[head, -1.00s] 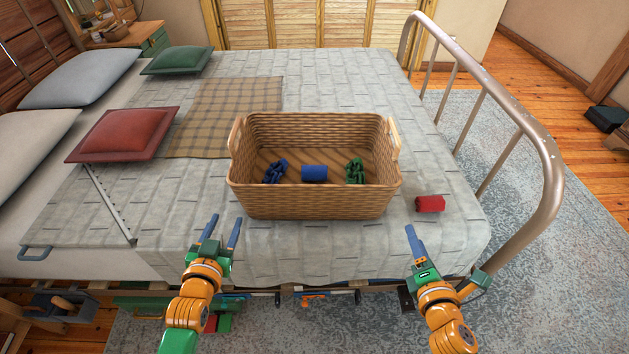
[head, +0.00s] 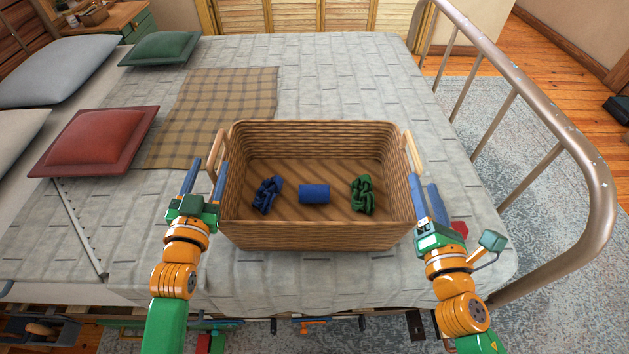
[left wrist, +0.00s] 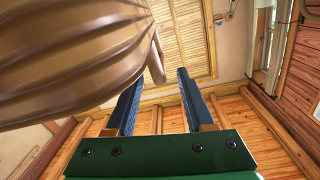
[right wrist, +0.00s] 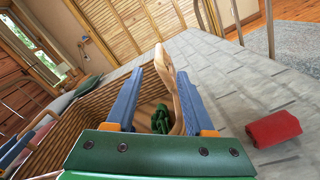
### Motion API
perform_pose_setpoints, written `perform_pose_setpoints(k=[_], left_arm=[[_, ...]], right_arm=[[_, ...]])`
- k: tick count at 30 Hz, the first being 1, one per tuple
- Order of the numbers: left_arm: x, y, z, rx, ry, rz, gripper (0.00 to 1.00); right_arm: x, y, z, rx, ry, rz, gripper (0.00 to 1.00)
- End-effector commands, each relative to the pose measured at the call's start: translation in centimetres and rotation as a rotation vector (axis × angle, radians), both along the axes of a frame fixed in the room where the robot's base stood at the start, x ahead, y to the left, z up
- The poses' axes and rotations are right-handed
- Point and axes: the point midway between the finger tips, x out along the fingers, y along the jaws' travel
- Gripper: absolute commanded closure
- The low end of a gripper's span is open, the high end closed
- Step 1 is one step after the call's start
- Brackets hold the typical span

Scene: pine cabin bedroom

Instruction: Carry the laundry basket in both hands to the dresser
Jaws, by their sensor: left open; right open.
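The wicker laundry basket (head: 315,235) stands upright on the bed, with a wooden handle on its left (head: 219,155) and right (head: 413,152) ends. Inside lie a dark blue bundle (head: 267,194), a blue roll (head: 314,194) and a green bundle (head: 362,194). My left gripper (head: 204,172) is open beside the left handle; the left wrist view shows the basket's side (left wrist: 70,60) close by. My right gripper (head: 426,194) is open at the right end. In the right wrist view the right handle (right wrist: 179,95) shows between its open fingers. Contact is not clear.
A red roll (right wrist: 273,129) lies on the bed right of the basket, partly hidden in the head view. The metal bed rail (head: 596,190) curves along the right. Pillows (head: 97,140) and a plaid blanket (head: 215,115) lie at the left. The bed behind the basket is clear.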

Motion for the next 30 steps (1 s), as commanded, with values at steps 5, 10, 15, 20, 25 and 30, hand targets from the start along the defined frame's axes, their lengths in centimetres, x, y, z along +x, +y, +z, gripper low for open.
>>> perform_pose_setpoints(k=[5, 10, 15, 20, 25, 30], left_arm=[[0.0, 0.0, 0.0, 0.000, 0.001, 0.000, 0.47], [0.6, 0.0, 0.0, -0.001, 0.000, 0.000, 0.47], [2.5, 0.0, 0.0, -0.001, -0.001, 0.000, 0.47], [4.3, -0.1, 0.0, -0.001, -0.001, 0.000, 0.47], [6.0, -0.1, -0.1, -0.001, 0.000, 0.000, 0.47], [6.9, -0.1, -0.1, -0.001, 0.001, 0.000, 0.47]], right_arm=[[0.0, 0.0, 0.0, 0.001, 0.000, 0.000, 0.47], [1.0, 0.0, 0.0, 0.002, -0.002, 0.001, 0.47], [4.2, -0.1, 0.1, 0.000, -0.004, 0.000, 0.47], [7.4, -0.1, 0.0, 0.001, -0.003, -0.002, 0.47], [10.2, -0.1, -0.1, 0.001, -0.001, -0.001, 0.47], [11.7, -0.1, -0.1, 0.002, 0.000, 0.000, 0.47]])
